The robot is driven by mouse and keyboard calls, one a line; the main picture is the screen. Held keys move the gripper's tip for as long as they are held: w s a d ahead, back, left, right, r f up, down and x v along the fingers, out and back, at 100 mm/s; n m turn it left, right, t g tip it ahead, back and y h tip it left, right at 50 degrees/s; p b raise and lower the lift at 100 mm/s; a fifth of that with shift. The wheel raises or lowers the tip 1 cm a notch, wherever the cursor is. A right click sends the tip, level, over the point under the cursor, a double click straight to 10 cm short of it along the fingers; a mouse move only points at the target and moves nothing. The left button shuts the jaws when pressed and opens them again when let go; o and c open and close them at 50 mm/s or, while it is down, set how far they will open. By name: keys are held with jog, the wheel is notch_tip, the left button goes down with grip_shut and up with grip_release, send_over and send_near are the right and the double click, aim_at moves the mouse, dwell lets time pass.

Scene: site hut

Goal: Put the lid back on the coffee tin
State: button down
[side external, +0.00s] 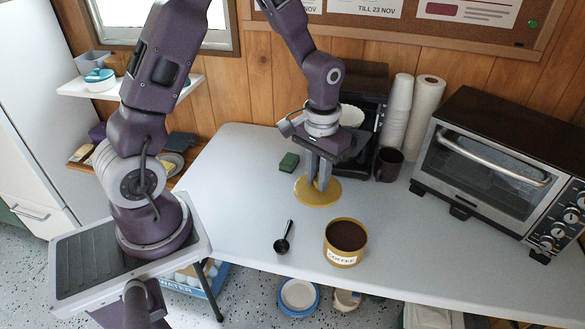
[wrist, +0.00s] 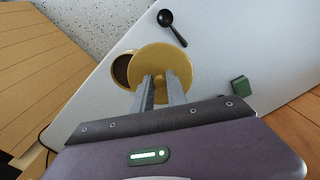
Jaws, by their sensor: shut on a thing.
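The coffee tin (side external: 343,259) is yellow with a white COFFEE label. It stands upright and uncovered near the table's front edge, with dark coffee inside. The yellow round lid (side external: 331,197) is behind the tin and a little left of it in the side view, lying flat. My gripper (side external: 318,183) points down and is shut on the lid's centre knob. In the wrist view the lid (wrist: 158,58) partly hides the tin (wrist: 117,69), and my gripper (wrist: 160,82) covers the knob's sides. I cannot tell exactly how high the lid is above the table.
A black scoop (side external: 283,240) lies left of the tin. A green sponge (side external: 289,162) is at the back left. A dark mug (side external: 388,165), stacked cups (side external: 397,112), a paper roll (side external: 427,115), a coffee machine (side external: 366,85) and a toaster oven (side external: 495,165) line the back and right.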

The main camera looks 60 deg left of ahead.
jog(key=w+d+r, duration=0.1)
jog(key=w+d, duration=0.1)
jog(key=d, duration=0.5)
jog(key=shift+w+d+f+n, duration=0.1)
jog(key=shift+w+f+n, duration=0.25)
jog(key=shift+f+n, duration=1.25)
jog(key=shift+w+d+f+n, duration=0.15)
jog(key=shift+w+f+n, duration=0.15)
jog(key=shift+f+n, duration=1.25)
jog(key=shift+w+d+f+n, duration=0.1)
jog(key=shift+w+f+n, duration=0.25)
jog(key=shift+f+n, duration=1.25)
jog(key=shift+f+m, duration=0.45)
jog(key=shift+f, duration=0.05)
jog(key=c, duration=0.8)
grip_release()
jog(key=shift+o, duration=0.2)
notch_tip(320, 180, up, 7)
